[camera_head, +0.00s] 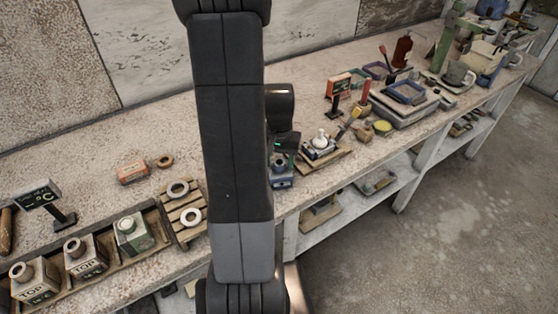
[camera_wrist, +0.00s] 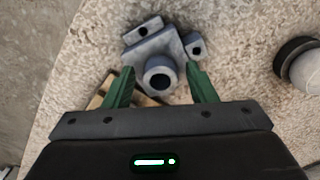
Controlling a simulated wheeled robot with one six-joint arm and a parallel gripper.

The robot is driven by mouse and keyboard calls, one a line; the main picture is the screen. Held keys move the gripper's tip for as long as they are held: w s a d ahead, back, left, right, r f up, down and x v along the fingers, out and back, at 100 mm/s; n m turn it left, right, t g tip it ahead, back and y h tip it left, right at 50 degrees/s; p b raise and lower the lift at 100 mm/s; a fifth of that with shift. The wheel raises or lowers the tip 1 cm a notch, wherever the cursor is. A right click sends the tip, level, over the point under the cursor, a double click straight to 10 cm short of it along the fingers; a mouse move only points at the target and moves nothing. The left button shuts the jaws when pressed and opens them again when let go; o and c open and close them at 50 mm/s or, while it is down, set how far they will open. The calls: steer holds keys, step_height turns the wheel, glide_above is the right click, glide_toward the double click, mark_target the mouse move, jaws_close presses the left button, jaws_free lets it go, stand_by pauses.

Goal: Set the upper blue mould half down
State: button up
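The blue-grey mould half (camera_wrist: 160,52) has a round hollow collar and lies between my gripper's two green fingers in the wrist view. Its body sits askew to the fingers. My gripper (camera_wrist: 160,68) has its fingers well apart, one on each side of the mould half. Clear gaps show beside the collar, but I cannot tell whether the fingertips touch the body. In the head view a blue mould part (camera_head: 281,176) shows below my gripper near the bench's front edge, partly hidden by my arm. I cannot tell the mould halves apart there.
A white ball with a black ring (camera_wrist: 306,68) lies right of my gripper. A wooden board (camera_wrist: 102,99) is partly behind the left finger. The bench (camera_head: 322,204) holds a slatted wooden rack (camera_head: 179,208) with white rings, and square bottles. My arm hides the middle.

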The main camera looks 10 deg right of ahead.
stand_by(0.3)
step_height(320, 180, up, 12)
steer(key=shift+r, duration=0.15)
stand_by(0.4)
step_height(320, 180, down, 13)
steer(key=shift+r, duration=0.1)
steer(key=shift+s+d+r, duration=0.1)
steer(key=shift+s+r, duration=0.15)
steer(key=shift+r, duration=0.3)
steer(key=shift+s+d+r, duration=0.1)
steer(key=shift+s+r, duration=0.1)
steer(key=shift+r, duration=0.35)
steer(key=shift+s+d, duration=0.15)
steer(key=shift+s, duration=0.4)
steer(key=shift+w, duration=0.1)
